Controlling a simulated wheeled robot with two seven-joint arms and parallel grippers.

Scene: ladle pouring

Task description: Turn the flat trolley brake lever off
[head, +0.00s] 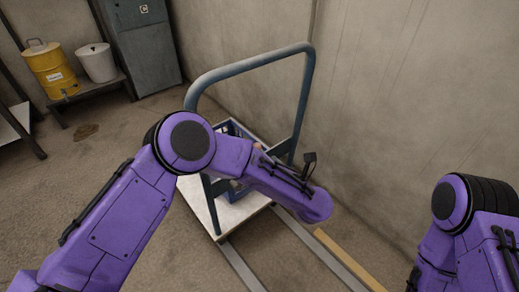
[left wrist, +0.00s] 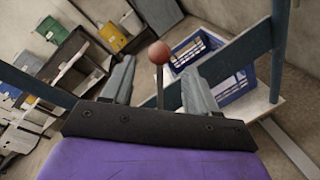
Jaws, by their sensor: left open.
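The flat trolley (head: 236,213) has a pale bed and a blue-grey hoop handle (head: 250,65). In the left wrist view, a lever with a reddish-brown ball knob (left wrist: 159,53) on a thin metal rod (left wrist: 160,88) stands upright in front of the blue-grey frame. My left gripper (left wrist: 158,68) is open, and the lever appears between its two grey fingers without visible contact. In the head view my left arm crosses in front of the trolley and hides part of it. My right arm is at the right edge, with its gripper out of view.
A blue crate (left wrist: 212,62) sits on the trolley bed. Two metal rails (head: 240,266) and a yellow strip (head: 350,258) run along the floor. A wall stands close on the right. A yellow drum (head: 50,70), white bucket (head: 97,63) and grey cabinet (head: 145,45) are at the back left.

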